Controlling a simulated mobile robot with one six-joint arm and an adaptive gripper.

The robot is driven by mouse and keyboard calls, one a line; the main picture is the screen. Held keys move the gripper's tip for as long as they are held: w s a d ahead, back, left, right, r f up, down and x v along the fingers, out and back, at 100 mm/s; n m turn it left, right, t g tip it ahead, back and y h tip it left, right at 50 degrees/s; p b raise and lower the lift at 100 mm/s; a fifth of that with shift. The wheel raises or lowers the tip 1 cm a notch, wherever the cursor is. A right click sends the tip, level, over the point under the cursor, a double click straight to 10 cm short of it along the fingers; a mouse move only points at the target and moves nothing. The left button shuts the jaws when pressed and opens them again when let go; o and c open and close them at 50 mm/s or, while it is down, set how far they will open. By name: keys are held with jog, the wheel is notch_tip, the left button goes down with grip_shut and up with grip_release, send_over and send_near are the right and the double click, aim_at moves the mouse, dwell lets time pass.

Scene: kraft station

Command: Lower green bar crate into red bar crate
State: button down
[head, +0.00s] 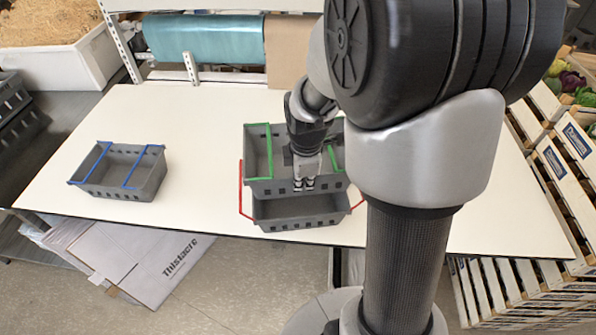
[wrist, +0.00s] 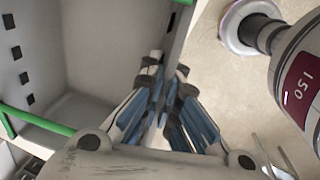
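The green bar crate (head: 267,187) is grey with green bars at its two ends. It is over the red bar crate (head: 290,214), overlapping its far part, so I cannot tell if they touch. The red bar crate is grey, with red bars swung out at its left and right sides, near the table's front edge. My gripper (head: 304,184) is at the green bar crate's near wall. In the wrist view my fingers (wrist: 167,78) pinch that wall, with the crate's inside (wrist: 95,45) at left. The green bar crate looks empty; most of the red bar crate's inside is hidden.
A grey crate with blue bars (head: 122,172) stands at the table's left. The white table (head: 205,130) is clear between the crates. A teal roll (head: 205,40) lies behind. Wooden crates (head: 565,150) stand at right, and a flattened carton (head: 150,262) is below the front edge.

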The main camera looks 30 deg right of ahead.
jog(key=shift+w+f+b, duration=0.1)
jog(key=shift+f+b, duration=4.25)
jog(key=shift+f, duration=1.3)
jog(key=shift+f+b, duration=0.35)
jog(key=shift+f, duration=0.05)
jog(key=c, duration=2.3)
grip_release()
jog(key=o, duration=0.6)
jog(key=r, duration=0.4)
jog(key=s+r, duration=0.1)
jog(key=r, duration=0.3)
jog(key=s+r, duration=0.1)
jog(key=r, duration=0.2)
jog(key=shift+a+r, duration=0.35)
jog(key=shift+r, duration=0.05)
